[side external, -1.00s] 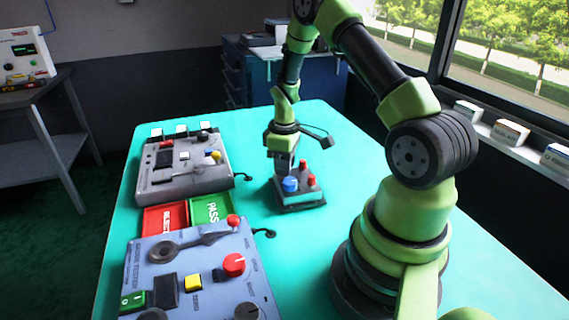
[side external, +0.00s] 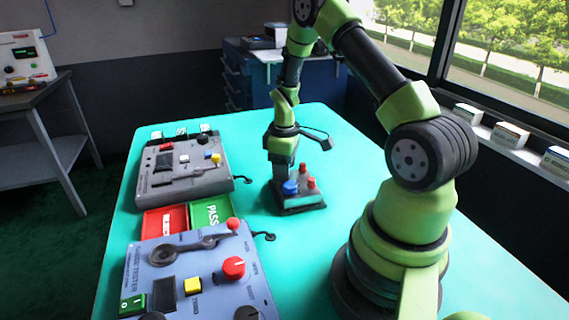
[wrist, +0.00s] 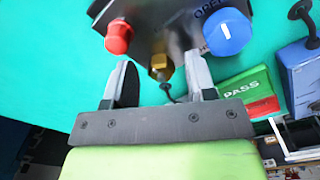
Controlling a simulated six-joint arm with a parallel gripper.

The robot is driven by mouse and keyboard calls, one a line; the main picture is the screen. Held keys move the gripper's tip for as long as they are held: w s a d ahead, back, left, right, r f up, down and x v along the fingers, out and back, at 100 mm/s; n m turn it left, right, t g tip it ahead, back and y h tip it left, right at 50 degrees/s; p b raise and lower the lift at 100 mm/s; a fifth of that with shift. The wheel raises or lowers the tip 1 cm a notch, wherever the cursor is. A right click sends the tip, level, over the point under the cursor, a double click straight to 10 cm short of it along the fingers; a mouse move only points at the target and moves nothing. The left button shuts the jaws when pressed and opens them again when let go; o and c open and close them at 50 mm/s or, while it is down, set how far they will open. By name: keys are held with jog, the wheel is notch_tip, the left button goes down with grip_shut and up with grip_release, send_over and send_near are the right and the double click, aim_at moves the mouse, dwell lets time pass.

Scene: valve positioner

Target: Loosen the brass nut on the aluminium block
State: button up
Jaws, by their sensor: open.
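The brass nut (wrist: 161,68) shows in the wrist view on the edge of the grey aluminium block (wrist: 165,22). My gripper (wrist: 160,82) is open, with one finger on each side of the nut in that picture. I cannot tell whether the fingers touch it. In the side view the block (side external: 300,207) stands on the teal table, and my gripper (side external: 283,175) points down at its left side; the nut is hidden there. A blue knob (wrist: 227,32) with a white mark and a red cap (wrist: 118,37) sit on the block.
Red and green trays (side external: 210,212) lie left of the block; the green one reads PASS. A grey tester (side external: 185,170) and a blue tester (side external: 200,270) stand along the table's left side. The teal table (side external: 300,125) is bare behind my gripper.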

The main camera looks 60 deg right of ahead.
notch_tip(320, 180, up, 10)
dwell(0.5)
jog(key=s+a+r+m+t, duration=0.2)
jog(key=a+r+m+t, duration=0.1)
jog(key=a+r, duration=0.85)
jog(key=s+a+r+m+t+y, duration=0.2)
jog(key=s+a+r+m+t, duration=0.1)
jog(key=s+a, duration=0.6)
notch_tip(320, 180, up, 2)
jog(key=shift+s+a+r+t, duration=0.1)
jog(key=shift+s+a+t, duration=0.1)
jog(key=shift+s+t, duration=0.5)
